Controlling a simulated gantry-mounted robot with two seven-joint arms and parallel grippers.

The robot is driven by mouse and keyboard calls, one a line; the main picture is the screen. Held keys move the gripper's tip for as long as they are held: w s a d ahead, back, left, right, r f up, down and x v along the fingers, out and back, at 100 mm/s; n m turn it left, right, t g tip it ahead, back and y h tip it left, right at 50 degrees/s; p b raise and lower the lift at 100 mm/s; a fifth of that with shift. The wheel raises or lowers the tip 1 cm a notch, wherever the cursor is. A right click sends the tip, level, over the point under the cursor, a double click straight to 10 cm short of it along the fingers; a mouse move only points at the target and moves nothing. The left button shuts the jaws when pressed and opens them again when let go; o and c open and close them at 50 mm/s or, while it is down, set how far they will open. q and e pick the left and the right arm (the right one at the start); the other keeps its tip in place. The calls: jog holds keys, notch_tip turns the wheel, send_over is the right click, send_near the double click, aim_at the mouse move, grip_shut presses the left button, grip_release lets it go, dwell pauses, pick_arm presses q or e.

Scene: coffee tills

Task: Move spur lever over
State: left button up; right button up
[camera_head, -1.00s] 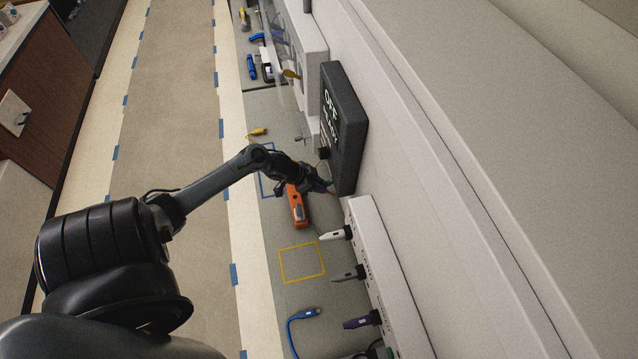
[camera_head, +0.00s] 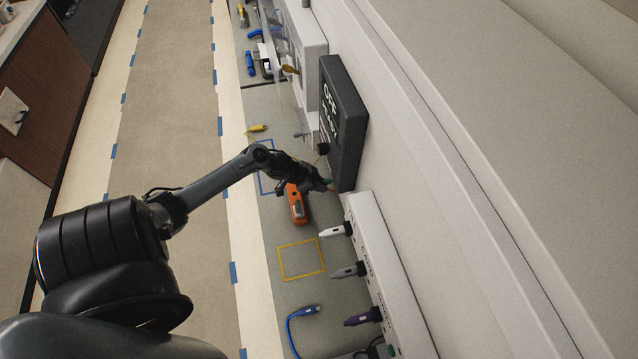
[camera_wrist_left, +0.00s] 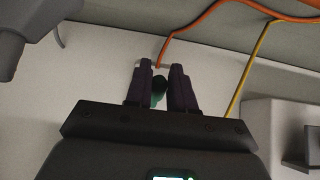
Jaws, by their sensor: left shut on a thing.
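My left gripper (camera_head: 327,185) is at the lower end of the dark panel (camera_head: 343,115), just above the end of the white strip (camera_head: 385,280). In the left wrist view its two dark fingers (camera_wrist_left: 162,85) are close together on a small teal-green piece with a dark round end (camera_wrist_left: 158,88). I cannot tell whether this piece is the spur lever, because the fingers cover most of it. The panel shows white lettering that starts with "OFF". My right gripper is not in view.
White, grey and purple pieces (camera_head: 336,231) stick out from the strip. An orange tool (camera_head: 297,204) lies on the bench beside my gripper. A yellow outlined square (camera_head: 301,260) on the bench is empty. Orange (camera_wrist_left: 190,28) and yellow (camera_wrist_left: 245,75) cables run near my fingers.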

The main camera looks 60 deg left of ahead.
pick_arm(q)
jog(key=shift+f, duration=0.15)
jog(key=shift+w+f+b, duration=0.3)
jog(key=shift+f+b, duration=0.2)
jog(key=shift+f, duration=0.05)
jog(key=o, duration=0.9)
jog(key=shift+r, duration=0.1)
